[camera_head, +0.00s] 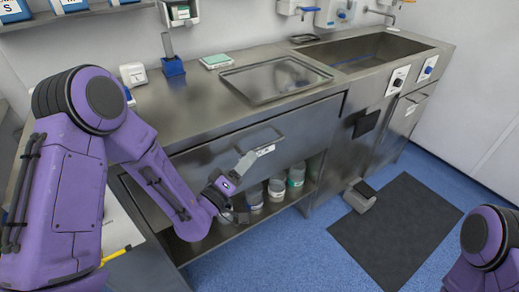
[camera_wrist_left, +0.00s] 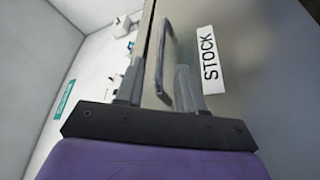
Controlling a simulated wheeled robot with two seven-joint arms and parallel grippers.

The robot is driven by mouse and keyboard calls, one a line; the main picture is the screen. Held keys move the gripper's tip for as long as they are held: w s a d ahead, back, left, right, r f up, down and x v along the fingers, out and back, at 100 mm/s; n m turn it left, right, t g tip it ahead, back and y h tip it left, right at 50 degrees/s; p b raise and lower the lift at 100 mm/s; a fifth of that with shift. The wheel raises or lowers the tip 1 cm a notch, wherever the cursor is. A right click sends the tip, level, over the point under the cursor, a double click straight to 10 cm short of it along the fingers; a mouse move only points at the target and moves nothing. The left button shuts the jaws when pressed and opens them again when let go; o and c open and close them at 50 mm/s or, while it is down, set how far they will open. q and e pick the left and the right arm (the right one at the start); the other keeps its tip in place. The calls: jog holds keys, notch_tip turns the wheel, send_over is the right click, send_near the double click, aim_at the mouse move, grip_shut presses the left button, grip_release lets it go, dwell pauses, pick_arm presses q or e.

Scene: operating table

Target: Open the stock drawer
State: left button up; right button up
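The stock drawer (camera_head: 310,125) is a wide steel front under the counter, and it looks shut. Its bar handle (camera_head: 262,138) stands out from the front, and it also shows in the left wrist view (camera_wrist_left: 168,62). A white STOCK label (camera_wrist_left: 208,60) is beside the handle. My left gripper (camera_head: 244,165) is at the drawer front by the handle. In the left wrist view its two fingers (camera_wrist_left: 158,82) are apart, with the handle's near end between them, closer to the right finger. I cannot tell whether they touch it. My right gripper is out of view.
A steel tray (camera_head: 275,79) and a blue holder (camera_head: 172,67) stand on the counter (camera_head: 200,100), with a sink (camera_head: 365,50) to the right. Several containers (camera_head: 276,188) sit on the shelf below the drawer. A foot pedal (camera_head: 360,195) and dark mat (camera_head: 395,230) are on the floor.

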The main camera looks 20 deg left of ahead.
aim_at(260, 147)
pick_arm(q)
jog(key=p+x, duration=0.1)
jog(key=x, duration=0.5)
jog(key=shift+w, duration=0.1)
grip_shut()
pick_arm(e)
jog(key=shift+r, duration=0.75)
pick_arm(q)
jog(key=shift+d, duration=0.1)
